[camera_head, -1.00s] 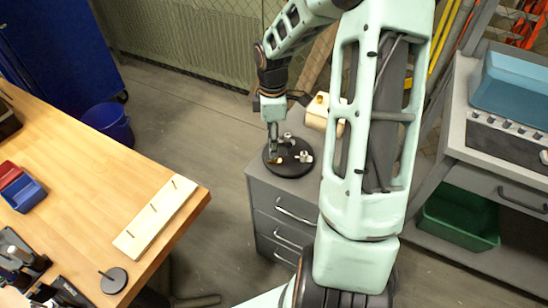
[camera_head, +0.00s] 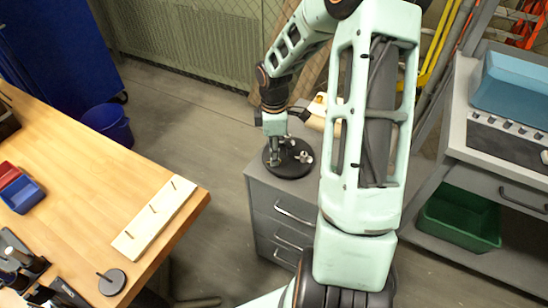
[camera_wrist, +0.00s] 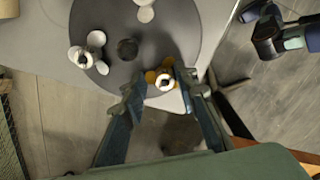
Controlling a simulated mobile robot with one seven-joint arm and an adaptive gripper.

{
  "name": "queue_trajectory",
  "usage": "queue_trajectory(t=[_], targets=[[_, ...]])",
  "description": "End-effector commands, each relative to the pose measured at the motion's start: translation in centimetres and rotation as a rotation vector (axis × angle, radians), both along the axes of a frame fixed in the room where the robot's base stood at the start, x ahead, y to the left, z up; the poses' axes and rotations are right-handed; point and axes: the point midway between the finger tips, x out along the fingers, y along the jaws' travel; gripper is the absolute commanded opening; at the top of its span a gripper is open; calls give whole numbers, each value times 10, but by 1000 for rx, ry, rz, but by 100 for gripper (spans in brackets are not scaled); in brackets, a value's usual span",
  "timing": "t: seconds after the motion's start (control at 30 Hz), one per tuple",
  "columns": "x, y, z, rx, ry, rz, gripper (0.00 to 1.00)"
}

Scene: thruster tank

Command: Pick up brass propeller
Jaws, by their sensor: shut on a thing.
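The brass propeller (camera_wrist: 152,76) is golden with a pale round hub. In the wrist view it sits between the fingertips of my gripper (camera_wrist: 162,84), near the edge of a black round disc (camera_wrist: 120,15). My gripper is shut on it. In the head view my gripper (camera_head: 275,158) points down over the left part of the disc, and the brass propeller cannot be made out there. I cannot tell whether the propeller still touches the disc. Pale metal propellers (camera_wrist: 87,50) stand elsewhere on the disc.
The disc lies on a grey drawer cabinet (camera_head: 262,215). A cream-coloured object (camera_head: 318,108) stands behind it. A wooden workbench (camera_head: 85,160) with a pegged board (camera_head: 154,215) is at left. A grey bench (camera_head: 500,130) is at right. Open floor separates workbench and cabinet.

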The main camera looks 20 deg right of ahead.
Motion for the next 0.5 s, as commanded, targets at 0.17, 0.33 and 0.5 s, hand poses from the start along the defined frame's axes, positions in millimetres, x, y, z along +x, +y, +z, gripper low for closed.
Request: queue_trajectory(t=[0.17, 0.33, 0.5], targets=[[0, 0, 0, 0, 0, 0, 2], [1, 0, 13, -1, -3, -1, 2], [2, -1, 46, -2, -6, -2, 2]])
